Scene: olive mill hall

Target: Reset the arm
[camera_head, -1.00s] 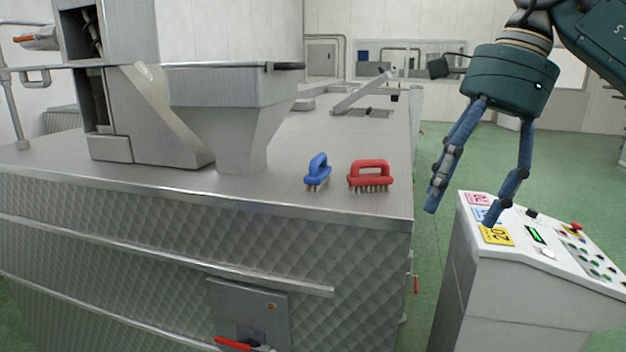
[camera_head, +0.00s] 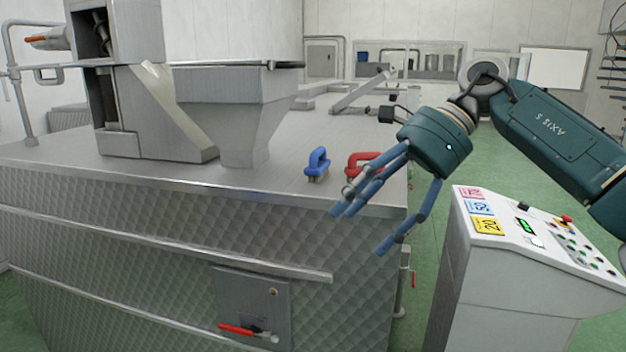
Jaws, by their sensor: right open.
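My right arm comes in from the right in the head view. Its gripper (camera_head: 362,232) is open and empty, its blue fingers spread and pointing down and to the left. It hangs in front of the right end of the steel machine's top, and partly covers a red brush (camera_head: 362,160) there. A blue brush (camera_head: 318,163) stands just left of the red one on the same top and is uncovered. My left gripper is not in view.
The steel machine (camera_head: 130,225) with its hopper (camera_head: 235,95) fills the left. A control console (camera_head: 500,275) with coloured labels and buttons stands at the right, below my right arm. Green floor shows between and behind them.

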